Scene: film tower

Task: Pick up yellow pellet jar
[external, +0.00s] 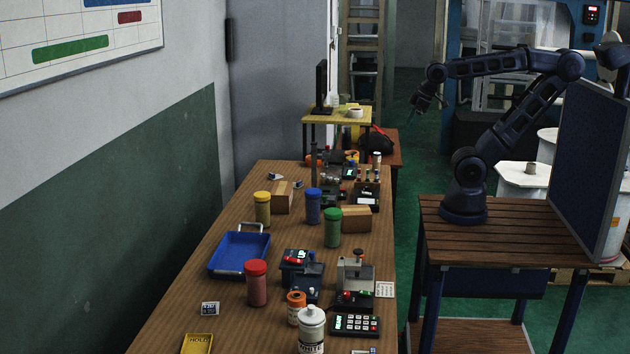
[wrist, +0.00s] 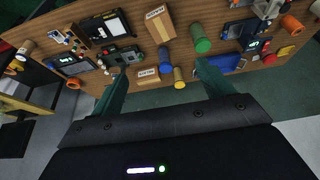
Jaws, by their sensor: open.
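The yellow pellet jar (external: 262,209) stands upright on the wooden table, behind the blue tray and left of the blue jar (external: 313,207). In the wrist view the yellow jar (wrist: 179,78) shows between my fingers in the picture, beyond them, beside the blue jar (wrist: 165,60). My gripper (external: 424,103) is raised in the air right of the table, well apart from the jar. In the wrist view its two fingers (wrist: 162,78) are spread with nothing between them.
A green jar (external: 333,228), a red jar (external: 256,284) and cardboard boxes (external: 356,219) stand near it. The blue tray (external: 240,251) lies in front. Devices crowd the table's right side. A wall runs along the left.

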